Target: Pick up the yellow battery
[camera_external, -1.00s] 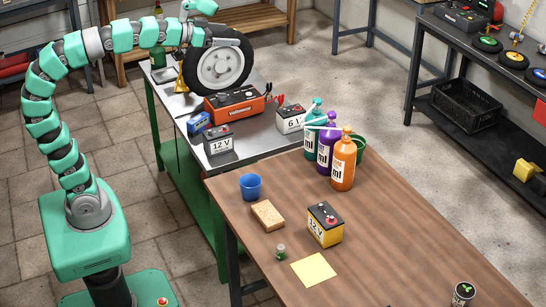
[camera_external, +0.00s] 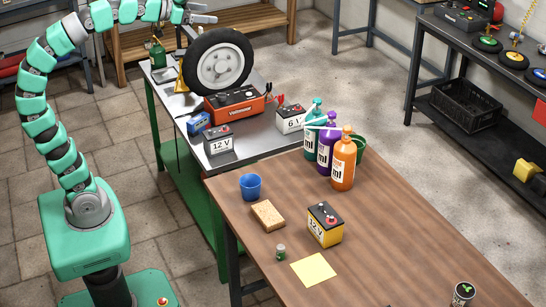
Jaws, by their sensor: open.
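The yellow battery (camera_external: 325,226) is a small box with a dark top and a white "12 V" label. It stands upright on the brown wooden table, right of the sponge and behind the yellow note. My gripper (camera_external: 208,13) is at the top of the picture, above and behind the tire. It is open and empty, with its fingers pointing right. It is far from the yellow battery, which is fully in view.
A sponge (camera_external: 267,215), a blue cup (camera_external: 250,187) and a yellow note (camera_external: 313,270) lie near the battery. Tall bottles (camera_external: 343,162) stand behind it. A tire (camera_external: 219,62), a red charger (camera_external: 236,104) and grey batteries (camera_external: 219,146) occupy the metal bench. The table's right side is mostly clear.

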